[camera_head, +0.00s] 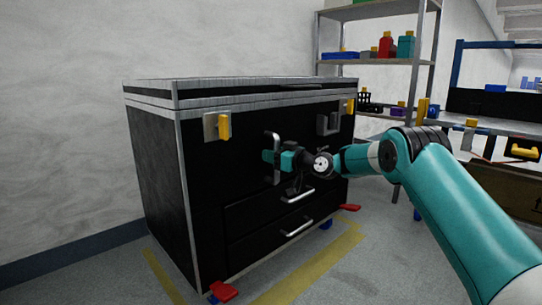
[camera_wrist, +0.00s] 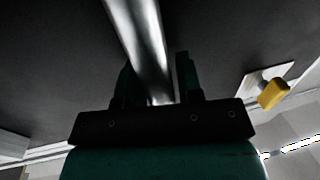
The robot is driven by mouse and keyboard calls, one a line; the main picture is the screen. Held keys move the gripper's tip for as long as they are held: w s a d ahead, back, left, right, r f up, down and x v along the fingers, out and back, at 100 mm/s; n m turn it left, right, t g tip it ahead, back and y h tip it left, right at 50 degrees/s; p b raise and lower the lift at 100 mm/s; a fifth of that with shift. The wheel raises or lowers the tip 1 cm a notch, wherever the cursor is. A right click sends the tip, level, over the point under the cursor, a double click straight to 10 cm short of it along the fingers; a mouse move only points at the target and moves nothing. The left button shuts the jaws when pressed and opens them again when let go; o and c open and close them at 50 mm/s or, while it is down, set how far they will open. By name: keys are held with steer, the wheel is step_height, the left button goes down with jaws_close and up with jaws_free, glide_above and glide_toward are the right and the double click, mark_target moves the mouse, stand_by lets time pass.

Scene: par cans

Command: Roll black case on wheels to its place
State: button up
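The black case (camera_head: 158,175) on wheels stands upright at the left in the head view, with silver edges, two yellow latches and two drawers. It has a silver vertical bar handle (camera_head: 276,145) on its front. My gripper (camera_head: 273,157) is at this handle. In the wrist view the handle (camera_wrist: 140,35) runs between my two fingers (camera_wrist: 156,80), slightly slanted. A narrow dark gap shows beside the right finger, so I cannot tell whether they clamp the bar. Red pedals (camera_head: 223,291) and blue wheel parts (camera_head: 326,224) show at the case's lower corners.
Yellow floor tape (camera_head: 310,268) runs along the case's front and left side. A wall (camera_head: 60,120) stands behind and left. A metal shelf (camera_head: 375,62) and a workbench (camera_head: 460,125) are at the back right. Open grey floor (camera_head: 375,270) lies in front.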

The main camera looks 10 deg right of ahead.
steer(key=p+v, duration=0.5)
steer(key=v, duration=1.2)
steer(key=shift+s, duration=0.2)
steer(key=s+a+r+n+g+h+p, duration=0.1)
steer(key=s+a+r+g+p, duration=0.2)
steer(key=s+a+r+g, duration=0.45)
steer(key=s+a+r+n+g+p, duration=0.15)
steer(key=s+a+r+p, duration=0.3)
steer(key=s+a, duration=0.6)
steer(key=s+r+m+g+h+p, duration=0.2)
steer(key=s+h, duration=0.1)
steer(key=s, duration=0.8)
steer(key=s+r+m+g+h+p, duration=0.1)
steer(key=s+r+g+h+p, duration=0.15)
steer(key=s, duration=0.85)
step_height(320, 180, up, 37)
steer(key=s+d+p, duration=0.1)
steer(key=p, duration=3.6)
steer(key=shift+s+h, duration=0.2)
steer(key=shift+h, duration=0.25)
